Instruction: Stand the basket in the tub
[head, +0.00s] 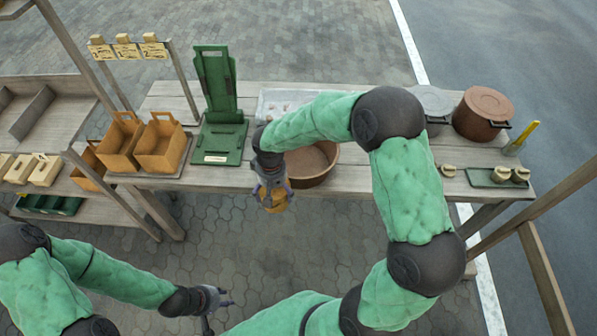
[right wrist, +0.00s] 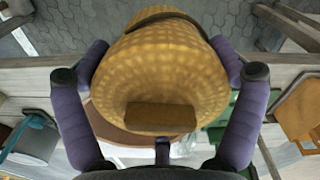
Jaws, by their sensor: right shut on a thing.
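My right gripper (head: 270,183) is shut on the yellow woven basket (head: 277,202), holding it at the table's front edge. In the right wrist view the basket (right wrist: 165,75) fills the space between the two purple fingers. The brown round tub (head: 318,163) stands on the table just behind and right of the basket in the head view; my right arm hides part of it. Part of a brown rim, likely the tub's (right wrist: 105,125), shows below the basket in the right wrist view. My left gripper (head: 226,298) is low at the front, empty, its fingers apart.
Left of the tub stand a green upright stand (head: 217,90) and orange open boxes (head: 160,145). A lidded brown pot (head: 483,110), a grey pot (head: 432,103) and a green tray (head: 480,178) are on the right. Paved floor lies open in front of the table.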

